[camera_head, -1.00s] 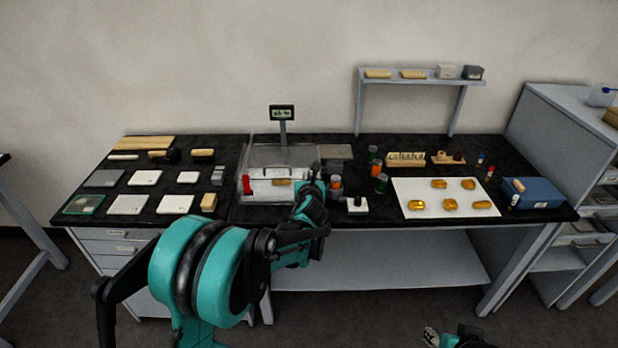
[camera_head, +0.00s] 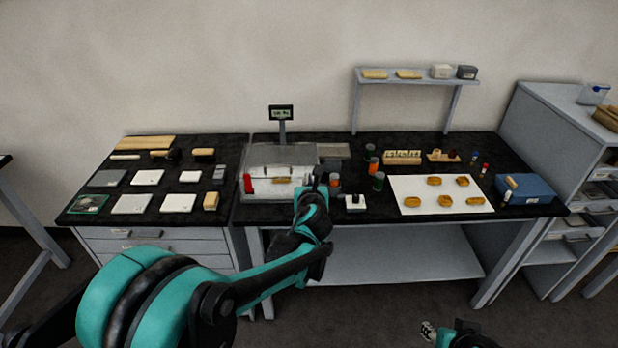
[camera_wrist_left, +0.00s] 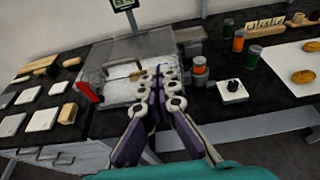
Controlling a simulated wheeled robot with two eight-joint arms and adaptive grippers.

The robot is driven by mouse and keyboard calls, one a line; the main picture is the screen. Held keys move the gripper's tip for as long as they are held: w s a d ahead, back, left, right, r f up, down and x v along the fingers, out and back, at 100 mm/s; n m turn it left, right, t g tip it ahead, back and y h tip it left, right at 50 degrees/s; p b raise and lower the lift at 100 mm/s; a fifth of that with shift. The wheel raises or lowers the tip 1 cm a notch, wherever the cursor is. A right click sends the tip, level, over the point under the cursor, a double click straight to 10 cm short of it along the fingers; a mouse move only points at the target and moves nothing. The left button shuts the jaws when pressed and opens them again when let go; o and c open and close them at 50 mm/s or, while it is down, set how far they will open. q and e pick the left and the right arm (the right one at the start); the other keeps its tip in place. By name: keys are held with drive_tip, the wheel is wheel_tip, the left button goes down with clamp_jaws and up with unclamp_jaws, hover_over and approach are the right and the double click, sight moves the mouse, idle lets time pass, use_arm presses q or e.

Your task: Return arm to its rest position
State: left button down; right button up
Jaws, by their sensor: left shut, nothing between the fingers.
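My left arm comes in from the lower left in the head view, and its gripper (camera_head: 318,180) is at the front edge of the bench, in front of the grey balance case (camera_head: 262,158). In the left wrist view the gripper's fingers (camera_wrist_left: 159,78) are together with nothing between them. Beyond them is the balance case with a red part (camera_wrist_left: 88,92) at its left. My right gripper (camera_head: 428,330) shows only in part at the bottom of the head view, low in front of the bench, and its jaws are too small to read.
A white sheet (camera_head: 410,207) with several gold pieces lies on the right of the bench beside a blue box (camera_head: 530,189). Orange and green jars (camera_head: 372,166) and a small white block with a black knob (camera_head: 355,203) stand near the gripper. White and grey tiles (camera_head: 133,204) lie at left.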

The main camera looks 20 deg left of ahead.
use_arm(q)
drive_tip(key=shift+s+d+r, duration=0.15)
drive_tip(key=shift+s+r, duration=0.4)
drive_tip(key=shift+s, duration=0.05)
use_arm(e)
drive_tip(key=shift+r, duration=0.25)
use_arm(q)
drive_tip(key=shift+s, duration=0.1)
use_arm(e)
drive_tip(key=shift+s, duration=0.15)
use_arm(q)
drive_tip(key=s+a+f+n+g+h, duration=0.1)
drive_tip(key=s+a+n+g, duration=0.1)
drive_tip(key=s+n, duration=0.7)
drive_tip(key=s+a+n+g, duration=0.2)
drive_tip(key=s+n, duration=0.6)
drive_tip(key=n, duration=0.2)
drive_tip(key=s+d+f+n+g+h, duration=0.1)
drive_tip(key=s+d+f+n, duration=0.1)
drive_tip(key=s+n, duration=0.5)
drive_tip(key=s+d+f+n+g+h, duration=0.1)
drive_tip(key=s+d+f+n+h, duration=0.1)
drive_tip(key=s+f+n, duration=0.2)
drive_tip(key=s+n, duration=0.2)
drive_tip(key=s, duration=0.1)
drive_tip(key=shift+s+d+n+g, duration=0.2)
drive_tip(key=shift+s+n+g, duration=0.15)
drive_tip(key=shift+n+g, duration=0.05)
